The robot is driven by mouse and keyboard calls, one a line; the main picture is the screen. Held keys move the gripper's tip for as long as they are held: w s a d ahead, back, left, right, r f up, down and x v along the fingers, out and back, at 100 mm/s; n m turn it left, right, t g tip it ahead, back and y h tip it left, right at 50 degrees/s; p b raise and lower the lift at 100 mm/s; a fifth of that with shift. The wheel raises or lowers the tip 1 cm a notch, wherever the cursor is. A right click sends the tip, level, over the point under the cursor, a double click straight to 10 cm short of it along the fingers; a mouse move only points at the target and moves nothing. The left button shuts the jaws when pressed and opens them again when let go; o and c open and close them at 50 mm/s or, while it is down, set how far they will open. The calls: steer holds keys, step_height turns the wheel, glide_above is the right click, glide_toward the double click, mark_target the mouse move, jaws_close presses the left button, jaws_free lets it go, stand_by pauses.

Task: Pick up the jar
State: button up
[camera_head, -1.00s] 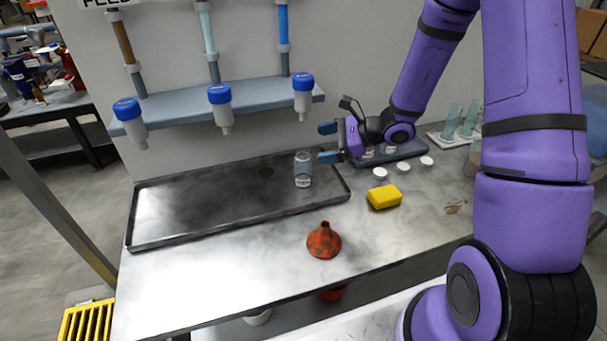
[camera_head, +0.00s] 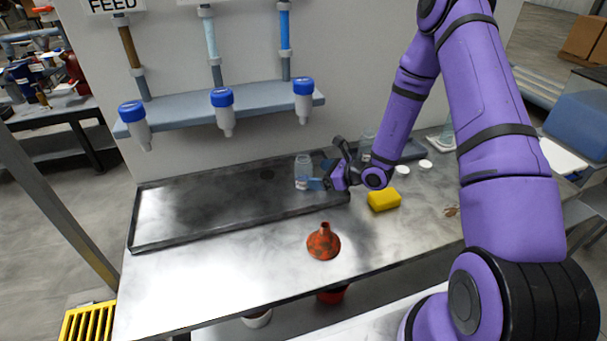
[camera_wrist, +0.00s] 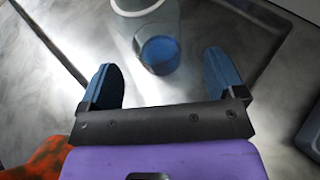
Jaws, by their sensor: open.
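The clear jar (camera_head: 303,170) stands upright at the right end of the black tray (camera_head: 190,241). My gripper (camera_head: 320,178) is open and low at the jar's right side, close to it. In the wrist view the jar (camera_wrist: 147,22) lies just ahead of the gap between my two blue fingers (camera_wrist: 160,62). A round blue patch shows at the jar's near end. The fingers are apart with nothing held between them. Whether a fingertip touches the jar is unclear.
An orange-red funnel (camera_head: 323,242) and a yellow sponge (camera_head: 384,200) sit on the bench in front. White caps (camera_head: 425,163) lie to the right. Another clear jar (camera_head: 366,141) is partly behind my arm. Blue-capped bottles (camera_head: 222,108) hang from the shelf (camera_head: 180,104) above.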

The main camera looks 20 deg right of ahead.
mark_target(312, 174)
steer(key=shift+x, duration=2.8)
steer(key=shift+s+a+r, duration=0.1)
steer(key=shift+s+a, duration=0.05)
steer(key=c, duration=1.1)
steer(key=shift+r, duration=0.1)
